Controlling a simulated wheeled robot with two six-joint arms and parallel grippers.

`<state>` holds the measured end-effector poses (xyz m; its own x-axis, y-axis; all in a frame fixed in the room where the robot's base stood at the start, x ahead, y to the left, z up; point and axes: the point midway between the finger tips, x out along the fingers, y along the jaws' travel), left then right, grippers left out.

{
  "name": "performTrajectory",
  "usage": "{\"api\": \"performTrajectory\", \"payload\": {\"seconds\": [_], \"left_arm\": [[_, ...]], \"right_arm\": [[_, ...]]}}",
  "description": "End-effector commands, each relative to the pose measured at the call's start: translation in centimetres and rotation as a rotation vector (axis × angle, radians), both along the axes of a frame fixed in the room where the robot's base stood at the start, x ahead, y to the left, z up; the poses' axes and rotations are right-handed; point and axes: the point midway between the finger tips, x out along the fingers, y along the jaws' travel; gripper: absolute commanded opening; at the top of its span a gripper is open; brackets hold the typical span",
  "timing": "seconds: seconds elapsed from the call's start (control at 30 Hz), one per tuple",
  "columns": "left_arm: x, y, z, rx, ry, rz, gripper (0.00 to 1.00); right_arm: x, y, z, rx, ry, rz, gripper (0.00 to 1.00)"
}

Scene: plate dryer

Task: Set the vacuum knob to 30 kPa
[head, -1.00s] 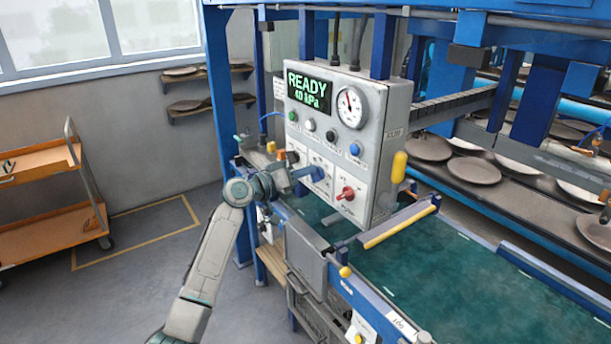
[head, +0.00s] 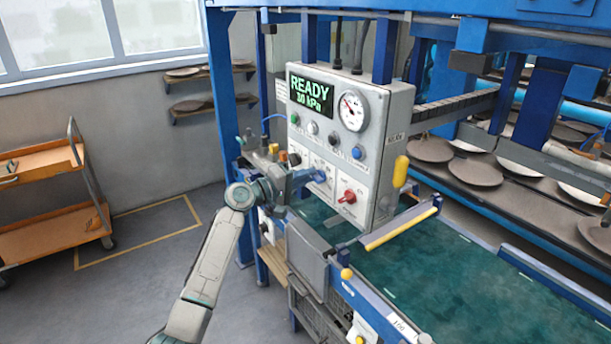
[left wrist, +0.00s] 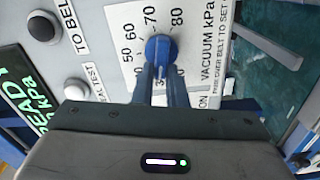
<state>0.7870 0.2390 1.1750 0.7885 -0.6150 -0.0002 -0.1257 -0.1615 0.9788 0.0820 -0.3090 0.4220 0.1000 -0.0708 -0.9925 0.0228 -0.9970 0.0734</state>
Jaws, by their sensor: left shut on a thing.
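The grey control box (head: 378,150) carries a dial plate marked VACUUM kPa and the blue vacuum knob (head: 318,176). My left gripper (head: 308,178) is shut on this knob. In the left wrist view, the blue fingers of the left gripper (left wrist: 160,82) close around the blue knob (left wrist: 161,48). Scale numbers from 50 to 80 show around it; the lower ones are partly hidden by the fingers. The green display (head: 310,95) reads READY and 30 kPa. My right gripper is not in view.
A red knob (head: 347,197) sits right of the vacuum knob. A row of buttons, including a blue one (head: 357,153), and a round gauge (head: 353,110) are above. A green belt (head: 420,270) runs below the box. An orange cart (head: 45,215) stands far left.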

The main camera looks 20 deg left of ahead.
Motion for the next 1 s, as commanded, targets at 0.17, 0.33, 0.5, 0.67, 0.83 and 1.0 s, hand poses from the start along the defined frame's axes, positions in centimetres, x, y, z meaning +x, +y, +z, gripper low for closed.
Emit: {"api": "performTrajectory", "payload": {"seconds": [0.17,0.33,0.5,0.67,0.83,1.0], "left_arm": [[-0.01,0.01,-0.14,-0.021,0.019,0.000,0.00],[0.00,0.00,-0.17,-0.026,0.022,0.000,0.00],[0.00,0.01,-0.18,-0.025,0.022,0.000,0.00],[0.00,0.01,-0.17,-0.025,0.021,0.000,0.27],[0.00,0.00,-0.12,-0.025,0.020,0.000,0.34],[-0.10,0.12,-0.16,-0.024,0.020,0.000,0.34]], "right_arm": [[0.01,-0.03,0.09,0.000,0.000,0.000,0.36],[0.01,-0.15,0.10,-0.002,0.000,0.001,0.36],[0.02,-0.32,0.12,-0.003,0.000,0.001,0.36],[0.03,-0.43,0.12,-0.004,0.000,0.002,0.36],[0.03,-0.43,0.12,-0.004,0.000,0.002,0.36],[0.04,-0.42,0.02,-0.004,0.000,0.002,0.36]]}}
